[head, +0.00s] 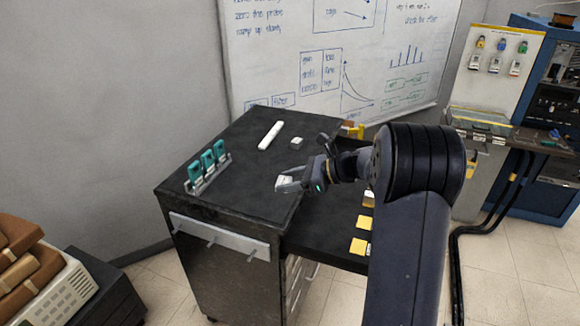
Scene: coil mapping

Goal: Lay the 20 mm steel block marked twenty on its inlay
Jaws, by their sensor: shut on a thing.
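My gripper (290,183) reaches in from the right over the front right part of the dark bench top. It is shut on a small pale block (284,182), which the fingers partly cover. I cannot read any mark on it, nor tell whether it touches the top. Another small block, light on top with grey sides (297,142), stands farther back on the bench, apart from the gripper. Several yellow squares lie on the lower dark surface to the right, including a near one (358,246) and one behind it (364,221). I cannot tell which inlay is marked twenty.
A white rod (270,135) lies at the back of the bench top (240,150). A rack with teal-handled items (207,167) stands at its left edge. A whiteboard (340,60) is behind. My arm hides part of the lower surface. The bench middle is clear.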

